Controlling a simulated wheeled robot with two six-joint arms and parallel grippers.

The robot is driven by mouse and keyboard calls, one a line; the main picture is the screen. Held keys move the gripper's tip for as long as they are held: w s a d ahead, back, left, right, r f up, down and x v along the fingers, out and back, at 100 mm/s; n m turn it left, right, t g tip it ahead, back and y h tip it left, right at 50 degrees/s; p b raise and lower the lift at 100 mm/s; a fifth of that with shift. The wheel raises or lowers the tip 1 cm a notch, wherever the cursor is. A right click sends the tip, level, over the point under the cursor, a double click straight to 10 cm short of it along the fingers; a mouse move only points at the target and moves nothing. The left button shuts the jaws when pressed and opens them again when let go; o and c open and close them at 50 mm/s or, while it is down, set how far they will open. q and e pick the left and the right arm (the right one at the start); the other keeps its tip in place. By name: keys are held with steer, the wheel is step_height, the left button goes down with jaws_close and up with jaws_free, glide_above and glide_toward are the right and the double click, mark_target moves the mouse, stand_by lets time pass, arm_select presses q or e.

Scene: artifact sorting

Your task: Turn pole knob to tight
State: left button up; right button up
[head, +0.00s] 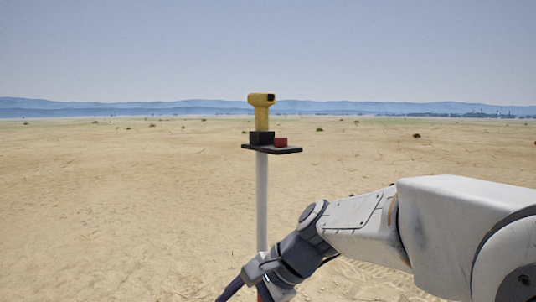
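A white upright pole (262,200) stands in the middle of the head view, and its lower part passes behind my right gripper. My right gripper (254,280) is at the pole's lower visible part, near the bottom edge of the picture. A small patch of red (263,293) shows beside the gripper there; I cannot tell whether it is the knob. The arm and gripper hide most of that spot, so I cannot tell whether the fingers are open or closed. My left gripper is not in view.
A small dark platform (285,151) tops the pole. On it stand a yellow device (262,110) on a black block (261,138), and a small red piece (281,142). Open sandy ground (110,200) surrounds the pole, with far hills behind.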

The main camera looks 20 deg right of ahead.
steer(key=w+d+r+m+t+y, duration=0.1)
steer(key=w+d+r+m+t, duration=0.25)
steer(key=r, duration=0.25)
steer(key=w+d+r+m+t+y, duration=0.1)
steer(key=w+d+r+m+t, duration=0.1)
steer(key=w+d+r+m, duration=0.3)
steer(key=m+t, duration=0.6)
steer(key=m, duration=0.1)
glide_toward(286, 139)
steer(key=w, duration=0.1)
steer(key=shift+m, duration=0.35)
steer(key=p+x, duration=0.4)
steer(key=x, duration=0.5)
steer(key=shift+w+a, duration=0.25)
steer(key=shift+a, duration=0.15)
steer(key=shift+w+a, duration=0.25)
steer(key=shift+w, duration=0.15)
steer(key=shift+c, duration=0.3)
jaws_close()
